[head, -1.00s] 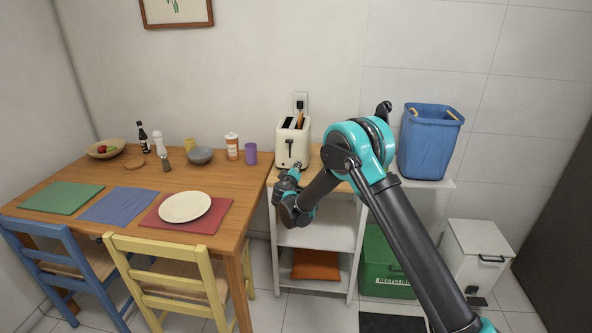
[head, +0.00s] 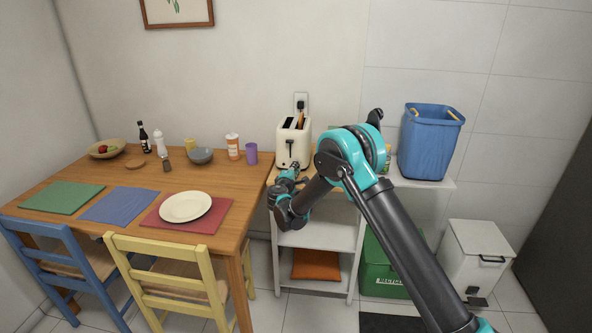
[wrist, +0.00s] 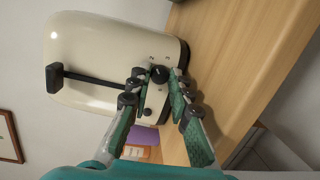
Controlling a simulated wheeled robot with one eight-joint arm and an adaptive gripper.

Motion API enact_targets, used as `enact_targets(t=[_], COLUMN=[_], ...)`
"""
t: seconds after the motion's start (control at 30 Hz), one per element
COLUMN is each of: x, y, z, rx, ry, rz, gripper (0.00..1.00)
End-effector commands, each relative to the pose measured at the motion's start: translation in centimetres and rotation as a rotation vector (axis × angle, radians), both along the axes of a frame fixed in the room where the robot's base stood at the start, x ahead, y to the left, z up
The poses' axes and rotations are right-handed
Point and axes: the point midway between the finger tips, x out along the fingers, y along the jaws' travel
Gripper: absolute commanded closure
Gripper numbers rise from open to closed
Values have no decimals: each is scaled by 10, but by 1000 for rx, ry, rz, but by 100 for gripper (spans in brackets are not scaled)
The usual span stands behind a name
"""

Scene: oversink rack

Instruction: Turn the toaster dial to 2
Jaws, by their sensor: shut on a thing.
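The cream toaster (head: 292,143) stands upright at the left end of the shelf unit's top, with something brown in its slot. In the wrist view its front (wrist: 85,70) shows sideways, with a black lever (wrist: 55,77) on a dark slot. The round black dial (wrist: 159,74) has small marks around it that are too small to read. My gripper (wrist: 160,82) is at the toaster's front, its two fingers on either side of the dial and shut on it. In the head view my gripper (head: 290,174) is in front of the toaster's lower face, and the dial is hidden.
The wooden table (head: 130,180) on the left holds a purple cup (head: 252,153), a plate (head: 186,206) and several other items. A blue bin (head: 430,143) stands on the shelf unit's right side. The wooden top (wrist: 235,60) runs close beside my fingers.

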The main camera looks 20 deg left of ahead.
Motion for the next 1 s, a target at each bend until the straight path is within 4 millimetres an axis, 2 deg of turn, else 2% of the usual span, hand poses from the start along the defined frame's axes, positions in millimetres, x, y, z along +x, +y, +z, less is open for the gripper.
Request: enact_targets(t=[0.53,0.57,0.63,1.0], x=[-1,-1,-1,-5], y=[1,1,1,1], z=[-1,-1,-1,0], rx=[-25,-25,-25,-25], ry=[-6,-6,-6,-6], rz=[3,3,3,2], gripper=[100,79,71,71])
